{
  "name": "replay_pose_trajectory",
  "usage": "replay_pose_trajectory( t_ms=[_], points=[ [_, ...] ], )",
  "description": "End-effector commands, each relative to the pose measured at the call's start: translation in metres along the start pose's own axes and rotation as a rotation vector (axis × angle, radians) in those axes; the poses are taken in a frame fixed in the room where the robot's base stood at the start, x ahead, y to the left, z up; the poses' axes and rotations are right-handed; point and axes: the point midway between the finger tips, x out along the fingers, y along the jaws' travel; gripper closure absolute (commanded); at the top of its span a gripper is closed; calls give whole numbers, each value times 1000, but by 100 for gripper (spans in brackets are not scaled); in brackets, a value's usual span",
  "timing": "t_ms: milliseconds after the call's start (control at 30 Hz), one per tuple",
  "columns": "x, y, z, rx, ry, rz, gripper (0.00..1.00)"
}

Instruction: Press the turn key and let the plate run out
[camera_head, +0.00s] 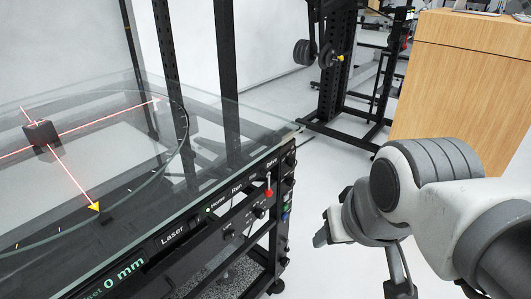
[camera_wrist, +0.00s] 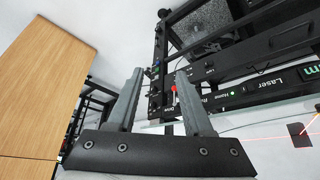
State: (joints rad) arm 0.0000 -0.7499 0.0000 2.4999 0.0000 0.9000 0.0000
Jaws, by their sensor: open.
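The round glass plate (camera_head: 140,150) of the turntable is at the left in the head view, with a small dark block (camera_head: 39,132) on it. Red laser lines cross there, and the block also shows in the wrist view (camera_wrist: 299,134). The front control panel (camera_head: 215,221) carries labels including Laser, Home, Run and Drive, with a green light by Home. I cannot tell which control is the turn key. A red-tipped switch (camera_head: 268,192) sits under Drive; in the wrist view it (camera_wrist: 174,89) appears between my fingers. My gripper (camera_wrist: 160,74) is open and empty, apart from the panel.
A yellow triangular marker (camera_head: 94,207) lies near the plate's front edge. The glass top's corner (camera_head: 300,127) juts out above the panel. A wooden cabinet (camera_head: 455,85) and a black rack (camera_head: 345,75) stand behind. Open floor lies between panel and cabinet.

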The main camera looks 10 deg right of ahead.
Motion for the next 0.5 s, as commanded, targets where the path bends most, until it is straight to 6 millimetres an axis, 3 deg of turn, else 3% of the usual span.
replay_pose_trajectory(
  t_ms=[33,267,500],
  points=[
    [0,0,0,0,0,0,60],
    [0,0,0,0,0,0,100],
    [0,0,0,0,0,0,100]
  ],
)
